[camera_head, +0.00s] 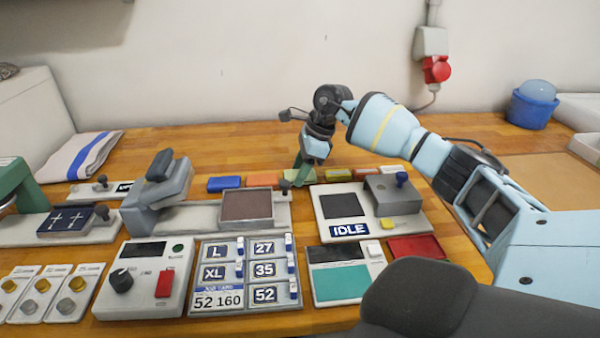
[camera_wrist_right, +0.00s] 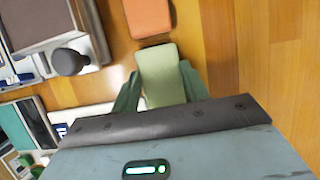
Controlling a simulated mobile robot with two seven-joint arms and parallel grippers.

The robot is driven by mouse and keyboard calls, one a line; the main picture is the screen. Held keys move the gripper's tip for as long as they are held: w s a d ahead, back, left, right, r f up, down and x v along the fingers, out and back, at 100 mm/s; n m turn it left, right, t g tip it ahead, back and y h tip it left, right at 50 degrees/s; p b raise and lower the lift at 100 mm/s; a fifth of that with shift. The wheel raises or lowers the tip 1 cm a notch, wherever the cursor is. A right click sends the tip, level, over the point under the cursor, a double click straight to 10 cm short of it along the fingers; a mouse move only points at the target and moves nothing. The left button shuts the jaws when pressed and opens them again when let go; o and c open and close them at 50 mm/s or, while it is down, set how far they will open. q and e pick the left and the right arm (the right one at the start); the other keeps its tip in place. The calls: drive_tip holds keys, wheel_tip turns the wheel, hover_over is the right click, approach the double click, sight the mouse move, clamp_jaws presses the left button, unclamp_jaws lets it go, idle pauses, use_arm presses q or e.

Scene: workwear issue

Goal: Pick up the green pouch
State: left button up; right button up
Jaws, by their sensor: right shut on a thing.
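The green pouch (camera_wrist_right: 162,78) is a small pale green block between the two dark green fingers of my right gripper (camera_wrist_right: 160,92) in the right wrist view. The fingers are shut on its two sides. I cannot tell whether the pouch touches the table. My left gripper is not in view.
An orange pouch (camera_wrist_right: 148,17) lies close beside the green one. A blue pouch (camera_head: 223,184) and an olive-yellow pouch (camera_head: 338,175) are in the same row. A grey device with a brown plate (camera_head: 246,204) stands just in front.

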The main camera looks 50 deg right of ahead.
sight(293, 174)
wheel_tip(293, 174, up, 3)
drive_tip(key=shift+s+r, duration=0.1)
drive_tip(key=s+a+b, duration=0.1)
drive_tip(key=s, duration=0.3)
drive_tip(key=s+a, duration=0.1)
drive_tip(key=s, duration=0.4)
drive_tip(key=s+a+r+b, duration=0.1)
drive_tip(key=s+a, duration=0.1)
drive_tip(key=s, duration=0.2)
drive_tip(key=shift+s+b, duration=0.25)
drive_tip(key=shift+b, duration=0.1)
drive_tip(key=shift+s+a+r, duration=0.15)
drive_tip(key=shift+s+a, duration=0.2)
drive_tip(key=shift+s, duration=0.45)
drive_tip(key=shift+a+r, duration=0.1)
